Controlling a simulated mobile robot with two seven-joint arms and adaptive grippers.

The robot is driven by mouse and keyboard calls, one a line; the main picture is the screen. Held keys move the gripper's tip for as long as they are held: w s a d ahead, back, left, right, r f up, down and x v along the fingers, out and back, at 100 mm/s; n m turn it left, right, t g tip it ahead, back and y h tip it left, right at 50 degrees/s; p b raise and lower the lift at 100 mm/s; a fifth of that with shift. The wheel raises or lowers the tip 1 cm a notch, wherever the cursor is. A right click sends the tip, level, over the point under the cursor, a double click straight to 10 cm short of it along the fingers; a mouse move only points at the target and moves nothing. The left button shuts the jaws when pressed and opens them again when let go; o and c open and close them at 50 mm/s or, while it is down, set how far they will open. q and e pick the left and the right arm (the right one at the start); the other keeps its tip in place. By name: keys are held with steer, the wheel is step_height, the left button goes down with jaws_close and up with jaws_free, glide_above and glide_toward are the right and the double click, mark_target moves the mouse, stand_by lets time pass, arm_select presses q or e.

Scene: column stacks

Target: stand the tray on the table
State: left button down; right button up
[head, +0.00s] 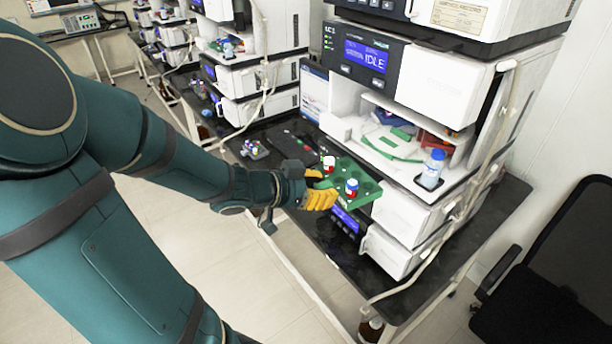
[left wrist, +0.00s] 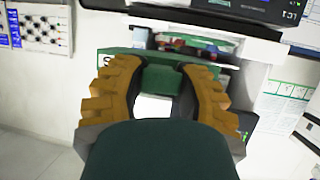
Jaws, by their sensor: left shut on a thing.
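The green tray (head: 362,201) is held in front of the instrument stack, above the black table (head: 440,270). It carries a red-and-white capped vial (head: 329,164) and a blue-and-white vial (head: 351,188), and its front part has empty round wells. My left gripper (head: 318,190), with yellow fingers, is shut on the tray's left edge. In the left wrist view the two yellow fingers (left wrist: 158,85) stand either side of the tray's green edge (left wrist: 160,72). Whether the tray touches anything below is hidden. My right gripper is not in view.
A tall instrument stack (head: 400,215) stands on the table behind the tray. A blue-capped bottle (head: 431,169) stands on its shelf. A small rack of vials (head: 254,149) lies at the table's left. A black chair (head: 560,270) is at the right. A cable hangs down the stack's right side.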

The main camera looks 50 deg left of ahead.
arm_select(q)
steer(key=w+d+f+m+g+h, duration=0.2)
steer(key=w+d+f+m+h, duration=0.2)
steer(key=w+d+f, duration=0.2)
steer(key=w+d+f+m+g+h, duration=0.3)
steer(key=w+d+f+m+h, duration=0.1)
steer(key=d+f, duration=0.6)
steer(key=w+d, duration=0.1)
steer(key=d, duration=0.2)
steer(key=shift+w+f, duration=0.15)
steer(key=shift+w, duration=0.25)
